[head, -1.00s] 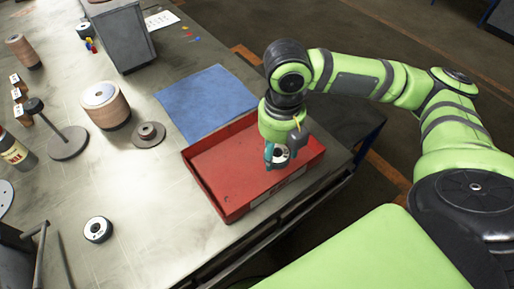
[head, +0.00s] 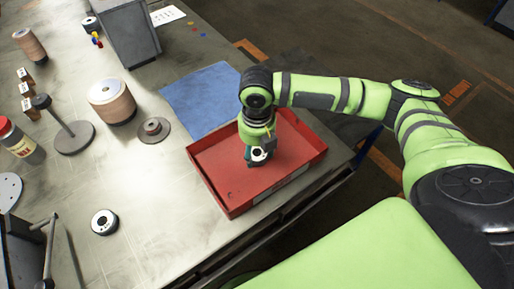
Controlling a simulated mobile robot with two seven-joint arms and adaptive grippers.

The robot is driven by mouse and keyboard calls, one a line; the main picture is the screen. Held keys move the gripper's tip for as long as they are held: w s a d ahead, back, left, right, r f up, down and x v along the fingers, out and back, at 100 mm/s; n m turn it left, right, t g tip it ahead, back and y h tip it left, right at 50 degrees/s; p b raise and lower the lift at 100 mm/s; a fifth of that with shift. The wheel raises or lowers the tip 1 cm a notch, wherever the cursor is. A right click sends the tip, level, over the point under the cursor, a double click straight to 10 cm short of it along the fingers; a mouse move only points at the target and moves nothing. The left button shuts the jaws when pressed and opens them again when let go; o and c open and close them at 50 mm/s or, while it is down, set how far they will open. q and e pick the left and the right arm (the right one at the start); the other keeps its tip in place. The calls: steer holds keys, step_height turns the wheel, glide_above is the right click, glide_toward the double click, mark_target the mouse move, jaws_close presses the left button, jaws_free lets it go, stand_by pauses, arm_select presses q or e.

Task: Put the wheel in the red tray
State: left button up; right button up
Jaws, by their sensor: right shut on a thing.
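The wheel (head: 260,154), dark with a pale face, is in my right gripper (head: 254,160). The gripper is shut on it, and its fingers partly hide it. Both show within the outline of the red tray (head: 234,197), near its middle. I cannot tell whether the wheel touches the tray floor. The tray is otherwise bare where I can see it. A similar black wheel with a pale face (head: 104,222) lies on the table to the left of the tray. My left gripper is not in view.
A blue mat (head: 198,96) lies behind the tray. A brown spool (head: 111,101), a flanged grey piece (head: 153,131) and a rod on a round base (head: 74,137) stand to the left. The tray sits near the table's right edge. The table's front middle is clear.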

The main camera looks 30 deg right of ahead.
mark_target(257, 152)
steer(key=o, duration=1.3)
steer(key=shift+f, duration=0.15)
steer(key=shift+c, duration=0.2)
step_height(257, 152, up, 12)
steer(key=b, duration=0.1)
steer(key=shift+r, duration=0.2)
